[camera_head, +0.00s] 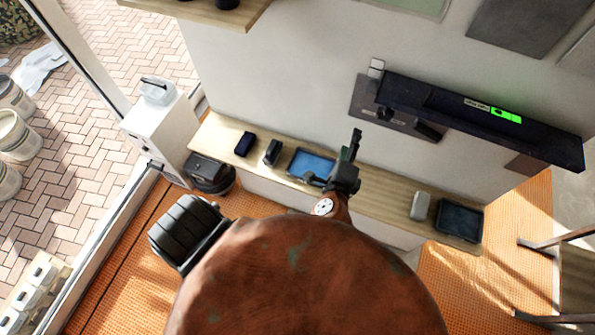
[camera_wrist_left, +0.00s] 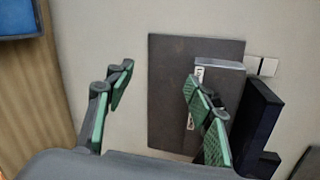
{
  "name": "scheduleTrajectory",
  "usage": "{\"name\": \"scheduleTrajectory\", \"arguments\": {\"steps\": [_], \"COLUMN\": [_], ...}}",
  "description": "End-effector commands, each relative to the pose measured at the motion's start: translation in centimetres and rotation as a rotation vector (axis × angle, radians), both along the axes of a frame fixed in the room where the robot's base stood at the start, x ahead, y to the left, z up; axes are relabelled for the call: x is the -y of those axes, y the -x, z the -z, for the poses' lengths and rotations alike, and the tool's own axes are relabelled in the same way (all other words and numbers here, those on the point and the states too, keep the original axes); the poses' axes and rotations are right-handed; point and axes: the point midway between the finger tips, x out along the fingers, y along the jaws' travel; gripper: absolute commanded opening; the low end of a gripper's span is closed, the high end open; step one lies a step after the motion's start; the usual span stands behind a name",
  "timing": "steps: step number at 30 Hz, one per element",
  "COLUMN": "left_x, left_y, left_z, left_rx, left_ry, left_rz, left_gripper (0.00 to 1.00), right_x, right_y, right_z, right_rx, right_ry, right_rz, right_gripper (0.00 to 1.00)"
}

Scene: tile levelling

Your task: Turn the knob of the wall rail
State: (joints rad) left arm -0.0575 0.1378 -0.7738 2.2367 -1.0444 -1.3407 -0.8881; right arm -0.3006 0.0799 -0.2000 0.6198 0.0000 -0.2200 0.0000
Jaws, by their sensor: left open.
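The wall rail (camera_head: 460,108) is a long dark bar on the wall at the upper right, with a green lit display (camera_head: 506,115). Two dark parts stick out below its left part, a small one (camera_head: 384,113) and a longer one (camera_head: 428,131); I cannot tell which is the knob. My left gripper (camera_head: 352,150) is open and empty, left of and below the rail. In the left wrist view its green-padded fingers (camera_wrist_left: 160,78) stand apart before the wall. The right finger overlaps a grey labelled part (camera_wrist_left: 218,69); the dark rail end (camera_wrist_left: 262,110) lies beyond. My right gripper is not in view.
A wooden wall shelf (camera_head: 388,187) below holds a blue tray (camera_head: 311,164), a dark tray (camera_head: 459,220) and small items. A dark plate (camera_head: 368,95) backs the rail's left end. A white cabinet (camera_head: 160,130) stands left.

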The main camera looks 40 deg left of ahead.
Motion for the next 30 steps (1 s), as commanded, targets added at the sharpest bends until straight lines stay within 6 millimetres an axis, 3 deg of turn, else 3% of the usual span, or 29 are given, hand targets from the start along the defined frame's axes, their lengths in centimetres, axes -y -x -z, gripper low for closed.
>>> {"name": "scheduleTrajectory", "arguments": {"steps": [14, 30], "left_x": [-5.3, -10.5], "left_y": [1.9, 6.2], "left_z": [7.2, 14.7], "left_rx": [-0.139, -0.264], "left_ry": [0.307, 0.648], "left_rz": [-0.15, -0.37], "left_gripper": [0.49, 0.49], "right_x": [0.0, 0.0], "right_y": [-0.1, -0.1], "right_z": [0.1, 0.2], "right_rx": [0.001, 0.001], "right_ry": [0.0, 0.0], "right_rz": [0.0, 0.0], "right_gripper": [0.36, 0.36]}}
